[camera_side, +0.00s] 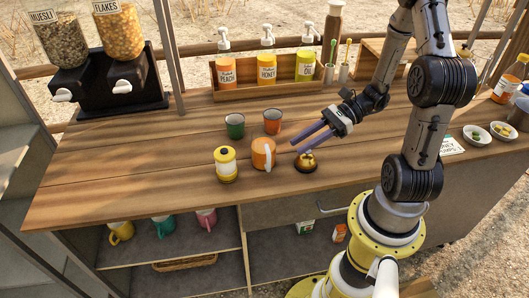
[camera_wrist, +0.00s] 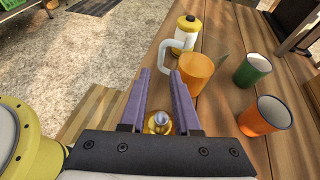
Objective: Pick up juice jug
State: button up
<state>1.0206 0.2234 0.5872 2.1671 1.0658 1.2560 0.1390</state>
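The juice jug (camera_side: 261,157), orange with a pale handle, stands upright on the wooden counter. In the wrist view the jug (camera_wrist: 198,74) is just beyond my right finger, with its white handle (camera_wrist: 166,52) ahead of the fingertips. My gripper (camera_side: 293,146) has two purple fingers spread apart, with nothing held between them. In the wrist view its fingertips (camera_wrist: 160,71) are open. In the side view they are just right of the jug and apart from it. A small brass bell (camera_side: 305,163) sits below the fingers; it shows between them in the wrist view (camera_wrist: 158,123).
A yellow canister (camera_side: 226,165) stands close left of the jug. A green cup (camera_side: 235,126) and an orange cup (camera_side: 272,122) stand behind it. A rack of pump bottles (camera_side: 267,92) is at the back. The counter's left part is clear.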

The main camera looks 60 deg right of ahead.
jog(key=x, duration=1.3)
jog(key=shift+w+f, duration=0.15)
jog(key=shift+f, duration=0.05)
grip_shut()
dwell(1.3)
